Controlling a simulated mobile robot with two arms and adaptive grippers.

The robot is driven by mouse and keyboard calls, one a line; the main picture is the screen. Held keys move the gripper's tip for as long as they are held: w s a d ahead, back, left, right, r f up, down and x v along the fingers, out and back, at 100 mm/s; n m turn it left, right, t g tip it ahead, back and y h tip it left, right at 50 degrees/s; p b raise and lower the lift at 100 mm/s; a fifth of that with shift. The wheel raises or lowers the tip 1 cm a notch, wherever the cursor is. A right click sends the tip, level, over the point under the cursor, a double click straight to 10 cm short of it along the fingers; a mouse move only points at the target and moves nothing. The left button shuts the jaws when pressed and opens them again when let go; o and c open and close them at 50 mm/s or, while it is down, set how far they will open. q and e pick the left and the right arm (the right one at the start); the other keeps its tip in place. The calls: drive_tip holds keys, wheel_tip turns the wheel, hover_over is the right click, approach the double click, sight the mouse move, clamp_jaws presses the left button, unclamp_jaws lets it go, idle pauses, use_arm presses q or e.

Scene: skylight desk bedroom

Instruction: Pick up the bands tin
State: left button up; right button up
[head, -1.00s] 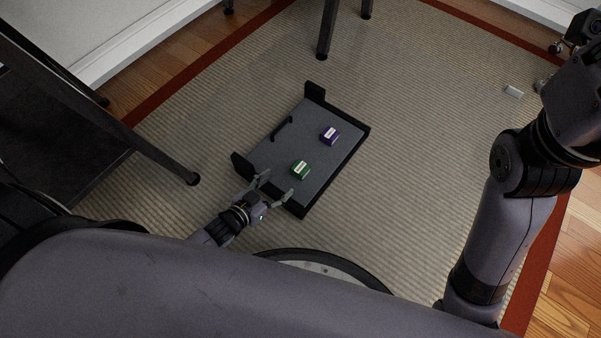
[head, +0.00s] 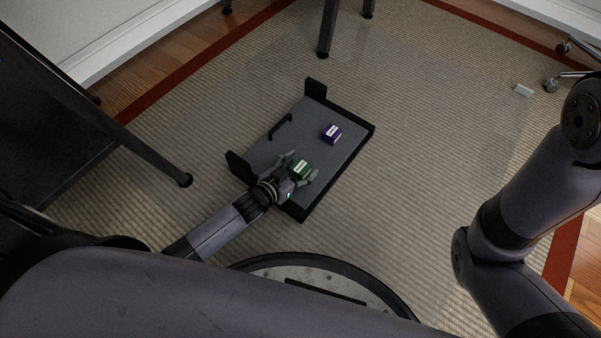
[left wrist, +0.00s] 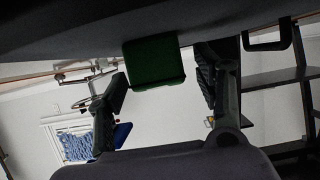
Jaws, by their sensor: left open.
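A green tin (head: 301,169) with a pale label sits in a dark tray (head: 312,112) on the rug. A purple tin (head: 332,133) with a pale label sits farther back in the same tray. I cannot read either label, so I cannot tell which is the bands tin. My left gripper (head: 300,165) is open, with its fingers on either side of the green tin. In the left wrist view the green tin (left wrist: 153,62) shows between the two open fingers, and I see no clear contact. My right arm shows at the right, but its gripper is out of view.
The tray has raised dark ends and a black handle (head: 281,126). A dark table leg (head: 150,155) stands left of the tray, and another leg (head: 327,30) stands behind it. A small white block (head: 523,90) lies at the far right. The rug right of the tray is clear.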

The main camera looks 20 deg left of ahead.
use_arm(q)
drive_tip(key=shift+w+d, duration=0.1)
drive_tip(key=shift+w, duration=0.1)
drive_tip(key=shift+c, duration=0.2)
drive_tip(key=c, duration=1.2)
